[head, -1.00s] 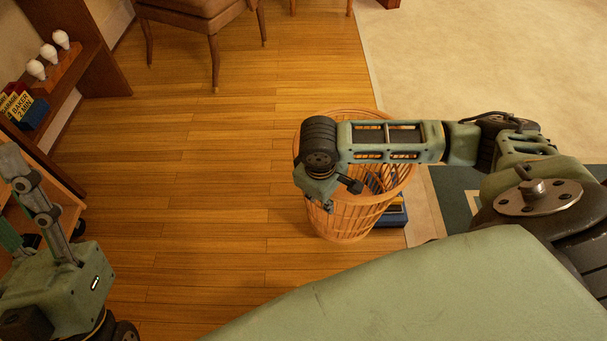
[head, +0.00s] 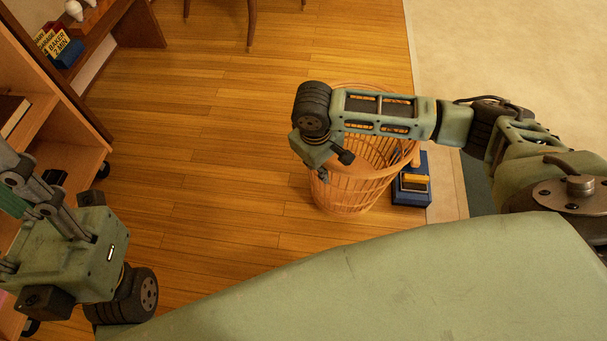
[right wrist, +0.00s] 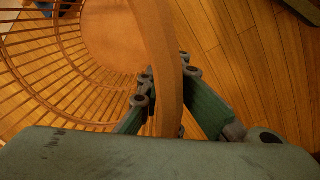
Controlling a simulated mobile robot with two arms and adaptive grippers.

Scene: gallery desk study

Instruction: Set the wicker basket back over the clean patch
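The wicker basket (head: 345,190) is an open, slatted orange-brown basket in the middle of the head view, partly hidden by my right arm. My right gripper (head: 322,172) is at its left rim. In the right wrist view the basket's rim (right wrist: 152,35) passes between the two fingers of the right gripper (right wrist: 165,90), which are closed around it. I cannot tell whether the basket's base touches the floor. My left gripper (head: 30,200) is at the left edge, its fingertips cut off. I cannot make out a clean patch on the wood floor.
A blue box (head: 412,190) with a yellow-orange item lies just right of the basket, near the pale carpet (head: 500,50). A wooden shelf unit (head: 75,150) stands at left. Chair legs (head: 251,22) show at the top. The plank floor (head: 200,150) left of the basket is clear.

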